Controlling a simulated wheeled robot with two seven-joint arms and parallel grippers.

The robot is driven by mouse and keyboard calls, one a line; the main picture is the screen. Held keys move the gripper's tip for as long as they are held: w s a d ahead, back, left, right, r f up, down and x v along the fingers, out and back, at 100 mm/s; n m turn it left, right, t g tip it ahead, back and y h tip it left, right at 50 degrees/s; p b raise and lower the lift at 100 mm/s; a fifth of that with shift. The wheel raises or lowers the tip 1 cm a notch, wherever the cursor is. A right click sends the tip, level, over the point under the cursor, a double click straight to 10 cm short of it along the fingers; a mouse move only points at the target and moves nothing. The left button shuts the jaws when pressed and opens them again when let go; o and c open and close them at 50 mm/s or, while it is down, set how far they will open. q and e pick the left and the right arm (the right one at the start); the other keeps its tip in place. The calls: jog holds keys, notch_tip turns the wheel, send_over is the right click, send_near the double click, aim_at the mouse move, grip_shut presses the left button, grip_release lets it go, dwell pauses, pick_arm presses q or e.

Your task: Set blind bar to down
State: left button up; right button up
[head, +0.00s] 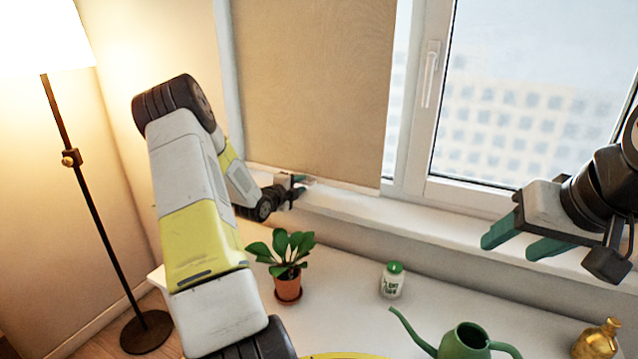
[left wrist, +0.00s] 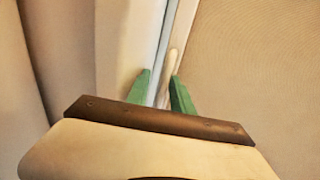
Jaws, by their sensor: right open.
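The beige roller blind (head: 315,85) hangs over the left window. Its bottom bar (head: 345,184) is low, close to the sill. My left gripper (head: 300,183) is at the lower part of the blind, near the bar, partly hidden by the arm. In the left wrist view, the green fingertips of this gripper (left wrist: 160,92) stand a little apart, with a pale rod-like end (left wrist: 171,66), probably the bar, between or just beyond them. Contact is unclear. The blind cloth (left wrist: 255,65) fills the right there. My right gripper (head: 512,240) is open and empty above the sill at right.
A potted plant (head: 288,286), a white jar with a green lid (head: 392,280), a green watering can (head: 464,343) and a brass bottle (head: 598,340) stand on the white counter below the sill (head: 400,218). A floor lamp (head: 85,200) stands at left. A window handle (head: 430,75) sticks out right of the blind.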

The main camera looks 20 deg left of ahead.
pick_arm(q)
jog(key=v, duration=0.7)
jog(key=shift+s, duration=0.25)
